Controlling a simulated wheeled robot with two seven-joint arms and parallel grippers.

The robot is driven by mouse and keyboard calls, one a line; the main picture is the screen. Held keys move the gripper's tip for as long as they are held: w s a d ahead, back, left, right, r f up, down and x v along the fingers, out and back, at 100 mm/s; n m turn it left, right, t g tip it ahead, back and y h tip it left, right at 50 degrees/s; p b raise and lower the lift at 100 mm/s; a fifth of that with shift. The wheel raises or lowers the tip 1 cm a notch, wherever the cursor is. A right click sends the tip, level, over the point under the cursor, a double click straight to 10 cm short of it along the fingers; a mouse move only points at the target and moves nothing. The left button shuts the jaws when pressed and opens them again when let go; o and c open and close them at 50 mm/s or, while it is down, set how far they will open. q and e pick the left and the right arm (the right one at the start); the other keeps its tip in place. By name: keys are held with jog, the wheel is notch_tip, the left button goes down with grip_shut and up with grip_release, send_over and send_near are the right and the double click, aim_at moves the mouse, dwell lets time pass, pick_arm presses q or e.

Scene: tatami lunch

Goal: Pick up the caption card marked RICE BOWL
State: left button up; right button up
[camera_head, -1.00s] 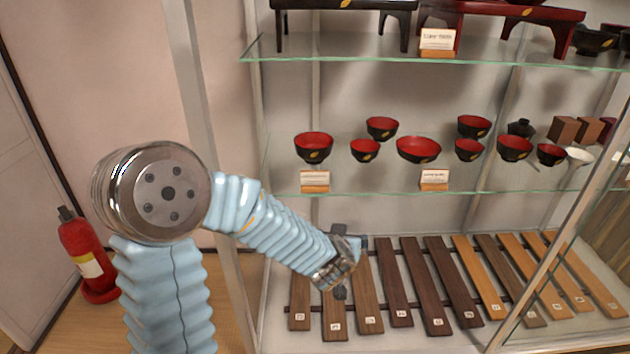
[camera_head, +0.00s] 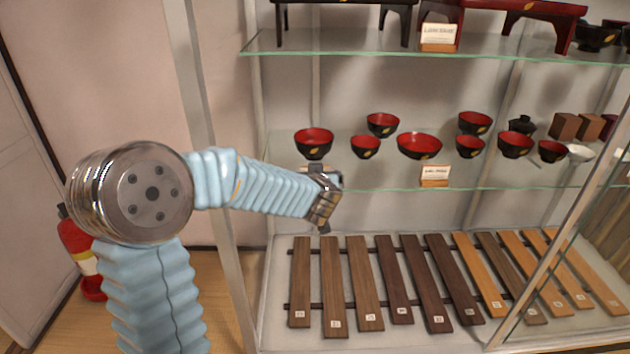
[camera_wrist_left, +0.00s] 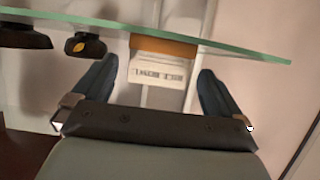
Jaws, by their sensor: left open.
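A caption card (camera_wrist_left: 157,73) on a wooden base (camera_wrist_left: 163,47) shows upside down in the left wrist view, at the glass shelf's edge. Its printed line is blurred and inverted but looks like RICE BOWL. My left gripper (camera_wrist_left: 160,88) is open, with one dark blue finger on each side of the card and gaps visible on both sides. I cannot tell how deep the card lies between the fingers. In the head view, my left gripper (camera_head: 326,200) is at the left end of the middle shelf and mostly hides this card. My right gripper is not in view.
Several red-lined black bowls (camera_head: 419,146) stand on the middle glass shelf (camera_head: 380,187). A second caption card (camera_head: 435,175) stands farther right. The upper glass shelf (camera_head: 350,50) is above. Wooden slats (camera_head: 365,285) lie below. A cabinet post (camera_head: 205,130) stands left.

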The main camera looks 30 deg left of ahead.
pick_arm(q)
jog(key=x, duration=0.3)
jog(key=shift+w, duration=0.2)
jog(key=c, duration=0.9)
jog(key=shift+r, duration=0.1)
